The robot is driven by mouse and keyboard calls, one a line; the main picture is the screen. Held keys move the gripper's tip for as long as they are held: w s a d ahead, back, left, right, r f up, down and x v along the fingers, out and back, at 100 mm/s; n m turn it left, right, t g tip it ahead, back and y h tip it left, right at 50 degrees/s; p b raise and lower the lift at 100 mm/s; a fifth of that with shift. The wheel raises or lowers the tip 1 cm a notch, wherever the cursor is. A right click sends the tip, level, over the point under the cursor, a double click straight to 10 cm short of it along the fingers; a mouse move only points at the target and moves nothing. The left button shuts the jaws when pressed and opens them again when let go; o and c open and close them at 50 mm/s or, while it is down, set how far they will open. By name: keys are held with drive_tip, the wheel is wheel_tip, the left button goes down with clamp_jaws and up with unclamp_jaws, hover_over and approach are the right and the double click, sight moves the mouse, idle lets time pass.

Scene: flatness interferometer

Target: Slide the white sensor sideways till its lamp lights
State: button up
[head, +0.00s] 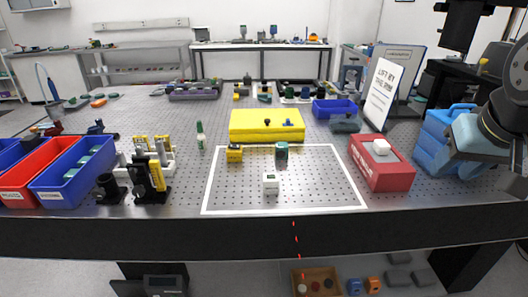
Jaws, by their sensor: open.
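A small white box with a dark window (270,184), which looks like the white sensor, stands upright on the perforated metal table, near the front of a white outlined rectangle (209,190). I cannot make out a lit lamp on it. A dark green-grey cylinder (281,156) stands just behind it, and a small yellow block (234,153) is behind it to the left. My gripper (466,138) is at the far right, beside blue containers and well away from the sensor. It is open, though its fingers are hard to make out.
Black mounts (150,182) and red and blue bins (30,182) are at left.

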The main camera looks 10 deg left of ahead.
drive_tip(key=shift+o, duration=1)
drive_tip(key=shift+a, duration=0.1)
drive_tip(key=shift+o, duration=0.7)
drive_tip(key=shift+w+a, duration=0.2)
drive_tip(key=shift+w, duration=0.15)
drive_tip(key=o, duration=0.3)
drive_tip(key=shift+n, duration=0.3)
drive_tip(key=w+a, duration=0.2)
drive_tip(key=w, duration=0.1)
drive_tip(key=w+a, duration=0.1)
drive_tip(key=w, duration=0.1)
drive_tip(key=shift+a+f, duration=0.15)
drive_tip(key=shift+o, duration=0.2)
drive_tip(key=w+a+f, duration=0.2)
drive_tip(key=a+f, duration=0.1)
drive_tip(key=a, duration=0.6)
drive_tip(key=w+a+f+n+g, duration=0.1)
drive_tip(key=w+a+f, duration=0.1)
drive_tip(key=a, duration=0.8)
drive_tip(key=w+a+f+n+y, duration=0.1)
drive_tip(key=w+a+f, duration=0.2)
drive_tip(key=a, duration=0.7)
drive_tip(key=shift+f, duration=0.7)
drive_tip(key=shift+w, duration=0.15)
